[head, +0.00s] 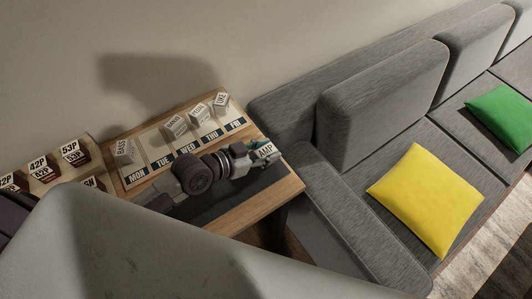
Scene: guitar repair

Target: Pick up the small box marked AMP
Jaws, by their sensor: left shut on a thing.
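The small box marked AMP (266,151) is a white block with dark letters near the right end of the wooden table (288,187). My left gripper (257,158) reaches it from the left and is shut on it. The fingers cover part of the box. I cannot tell whether the box still touches the surface below. My right gripper is not in view.
Other white boxes, marked BASS (125,151), BANJO (175,127) and UKE (221,104) among them, stand on a board with day labels. Boxes marked 53P (70,150) and 42P (38,166) stand left. A grey sofa (385,95) adjoins the table at right.

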